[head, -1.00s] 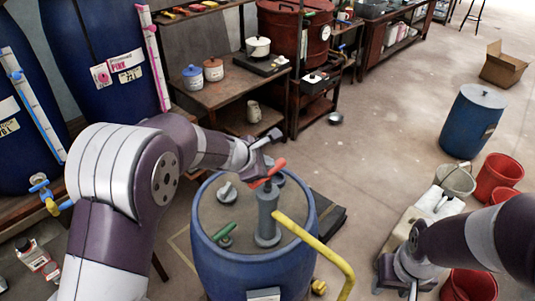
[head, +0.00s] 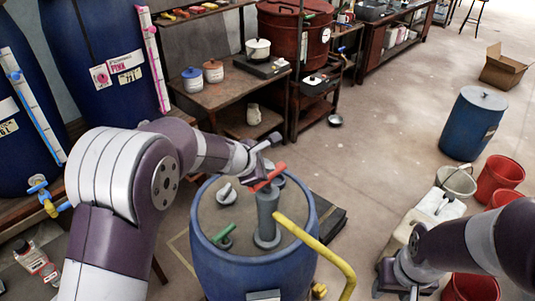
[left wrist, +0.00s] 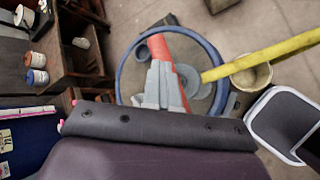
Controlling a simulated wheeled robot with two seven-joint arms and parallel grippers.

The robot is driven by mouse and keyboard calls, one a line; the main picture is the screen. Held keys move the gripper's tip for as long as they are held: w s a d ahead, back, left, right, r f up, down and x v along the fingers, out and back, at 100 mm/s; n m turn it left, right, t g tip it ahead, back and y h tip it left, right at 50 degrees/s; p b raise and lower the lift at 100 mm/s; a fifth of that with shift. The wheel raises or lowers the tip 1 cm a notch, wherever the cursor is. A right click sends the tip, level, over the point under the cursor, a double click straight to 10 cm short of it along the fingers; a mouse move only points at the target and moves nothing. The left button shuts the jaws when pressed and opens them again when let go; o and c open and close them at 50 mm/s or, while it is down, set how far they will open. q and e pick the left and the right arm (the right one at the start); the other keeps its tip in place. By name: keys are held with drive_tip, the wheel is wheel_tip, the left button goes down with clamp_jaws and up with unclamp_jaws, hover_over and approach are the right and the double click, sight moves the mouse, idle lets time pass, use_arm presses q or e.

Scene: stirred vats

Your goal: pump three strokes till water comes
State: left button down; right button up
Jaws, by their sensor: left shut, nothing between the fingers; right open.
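A grey hand pump (head: 267,215) stands upright on the lid of a blue drum (head: 225,265). Its red handle (head: 268,178) is at the top, close above the pump body, and also shows in the left wrist view (left wrist: 159,46). A yellow spout (head: 320,252) runs from the pump over the drum's rim, down and right; no water shows. My left gripper (head: 268,160) is at the red handle, fingers shut with nothing held; in the left wrist view (left wrist: 165,85) they point at the handle, contact unclear. My right gripper (head: 400,288) is open and empty, low at the right.
Red buckets (head: 500,171) and a grey bucket (head: 456,181) stand on the right floor, beyond my right arm. Another blue drum (head: 472,122) stands behind them. Large blue vats (head: 85,50) and a wooden bench (head: 235,82) line the left. The middle floor is clear.

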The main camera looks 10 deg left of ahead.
use_arm(q)
drive_tip(key=shift+f+b, duration=0.5)
drive_tip(key=shift+f, duration=0.2)
drive_tip(key=shift+r, duration=0.15)
drive_tip(key=shift+r+p, duration=3.2)
drive_tip(key=shift+r, duration=0.35)
wheel_tip(320, 180, up, 6)
drive_tip(key=p, duration=0.5)
drive_tip(key=shift+w, duration=0.1)
